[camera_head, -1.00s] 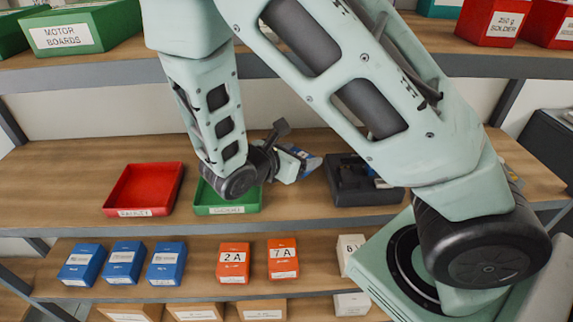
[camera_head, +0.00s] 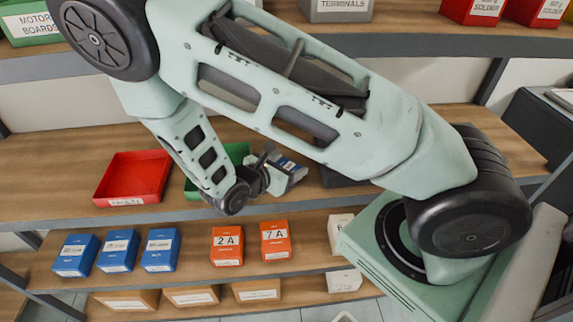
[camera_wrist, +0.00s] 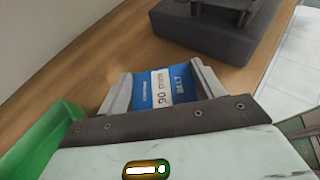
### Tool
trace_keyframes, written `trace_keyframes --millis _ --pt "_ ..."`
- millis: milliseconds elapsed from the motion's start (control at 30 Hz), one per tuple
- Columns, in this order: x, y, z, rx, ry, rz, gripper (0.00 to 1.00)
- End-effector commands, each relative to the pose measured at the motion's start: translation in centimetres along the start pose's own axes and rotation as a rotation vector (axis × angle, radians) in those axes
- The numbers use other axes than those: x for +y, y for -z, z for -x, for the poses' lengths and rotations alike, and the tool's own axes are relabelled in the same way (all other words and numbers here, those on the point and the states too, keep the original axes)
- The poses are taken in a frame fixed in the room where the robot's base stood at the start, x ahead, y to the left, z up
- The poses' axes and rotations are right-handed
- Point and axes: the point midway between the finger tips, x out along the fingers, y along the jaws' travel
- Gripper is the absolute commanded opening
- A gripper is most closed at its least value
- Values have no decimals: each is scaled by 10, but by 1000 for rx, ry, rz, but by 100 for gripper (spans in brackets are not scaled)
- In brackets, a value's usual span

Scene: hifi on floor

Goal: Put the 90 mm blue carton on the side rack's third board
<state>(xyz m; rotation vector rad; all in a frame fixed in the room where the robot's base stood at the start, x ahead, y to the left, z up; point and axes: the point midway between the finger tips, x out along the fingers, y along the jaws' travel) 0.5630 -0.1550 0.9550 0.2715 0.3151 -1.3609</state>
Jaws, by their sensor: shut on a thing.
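The blue carton with a white label reading 90 mm (camera_wrist: 161,88) is between the two fingers of my gripper (camera_wrist: 158,92) in the wrist view. My gripper is shut on it. In the head view my gripper (camera_head: 280,172) is over the wide middle board, right of the green tray, and a blue-and-white bit of the carton (camera_head: 291,167) shows beside it. Whether the carton touches the board cannot be told. The side rack is not clearly identifiable in these views.
A red tray (camera_head: 133,178) and a green tray (camera_head: 190,188) stand on the board (camera_head: 60,160). A dark grey case (camera_wrist: 205,30) lies beyond the carton. Blue cartons (camera_head: 118,251) and orange cartons (camera_head: 227,246) stand on the board below. A dark unit (camera_head: 540,125) is at right.

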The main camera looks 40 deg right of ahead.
Motion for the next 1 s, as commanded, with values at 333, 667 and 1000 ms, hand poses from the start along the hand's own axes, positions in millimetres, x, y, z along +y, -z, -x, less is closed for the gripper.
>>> trace_keyframes --millis 333,667,1000 --pt "0 3 -1 0 0 1 89" --pt "1 1 9 2 -4 -2 89" --pt "1 2 78 4 -5 -1 89"
